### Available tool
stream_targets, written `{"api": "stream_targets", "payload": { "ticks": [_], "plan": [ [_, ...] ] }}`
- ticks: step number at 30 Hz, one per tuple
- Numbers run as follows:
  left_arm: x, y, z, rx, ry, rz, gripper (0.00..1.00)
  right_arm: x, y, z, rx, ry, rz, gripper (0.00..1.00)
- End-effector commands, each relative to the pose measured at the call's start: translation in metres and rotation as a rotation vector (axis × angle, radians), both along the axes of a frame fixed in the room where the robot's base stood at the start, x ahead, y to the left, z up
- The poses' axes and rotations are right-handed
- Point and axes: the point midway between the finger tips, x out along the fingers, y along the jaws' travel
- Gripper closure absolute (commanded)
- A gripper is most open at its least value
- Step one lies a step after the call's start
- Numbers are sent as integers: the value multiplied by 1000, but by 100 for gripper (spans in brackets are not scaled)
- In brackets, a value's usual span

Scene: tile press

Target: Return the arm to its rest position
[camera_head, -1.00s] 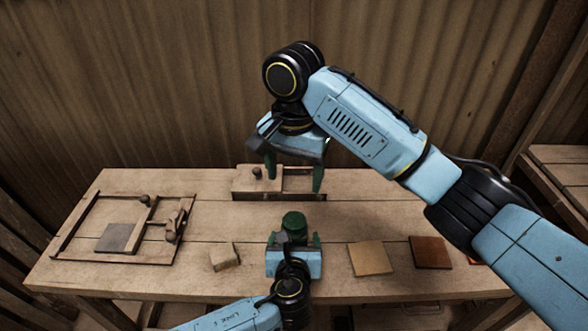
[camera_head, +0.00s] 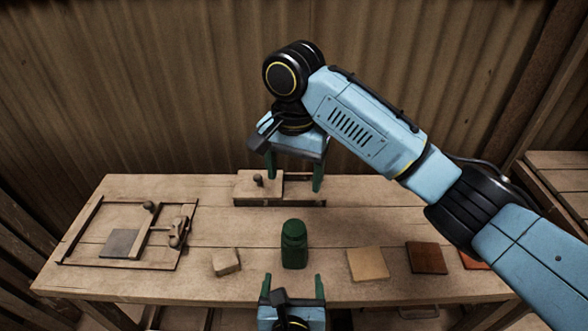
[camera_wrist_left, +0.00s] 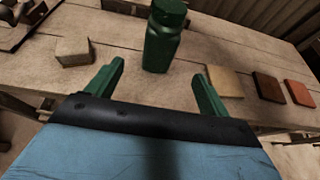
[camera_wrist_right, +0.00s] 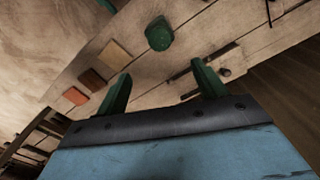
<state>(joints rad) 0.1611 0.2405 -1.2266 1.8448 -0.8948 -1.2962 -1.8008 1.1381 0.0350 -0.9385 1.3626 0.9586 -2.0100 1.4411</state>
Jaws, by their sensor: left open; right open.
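My left gripper (camera_head: 292,290) is open and empty at the front edge of the workbench, its green fingers pointing at a green bottle (camera_head: 294,245) but apart from it. The bottle stands upright mid-bench; in the left wrist view the bottle (camera_wrist_left: 163,38) is beyond and between the open fingers (camera_wrist_left: 158,82). My right gripper (camera_head: 292,178) is open and empty above the back of the bench, over the wooden block with a knob (camera_head: 258,186). In the right wrist view its fingers (camera_wrist_right: 160,85) are spread with nothing between them.
The workbench (camera_head: 220,285) holds a wooden frame (camera_head: 75,232) with a grey tile (camera_head: 120,243) at left and a small wooden block (camera_head: 226,261). Tan (camera_head: 368,264), brown (camera_head: 427,257) and orange (camera_head: 474,260) tiles lie at right. A corrugated wall stands behind.

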Motion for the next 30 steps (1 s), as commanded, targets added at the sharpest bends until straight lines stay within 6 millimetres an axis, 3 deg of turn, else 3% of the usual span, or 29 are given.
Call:
{"api": "stream_targets", "payload": {
  "ticks": [10, 14, 23, 30],
  "plan": [
    [0, 0, 0, -2, 1, 1, 20, 0, 0, -1, 0, 1, 1, 30],
    [-1, 4, -1, -66, 31, 43, 20, -6, 2, -13, 26, 5, 33, 30],
    [-16, 47, -10, -613, 248, 464, 20, -52, 7, -89, 232, -32, 258, 30],
    [-38, 91, -19, -1068, 368, 905, 20, -94, -17, -141, 341, -137, 362, 30]
  ]
}}
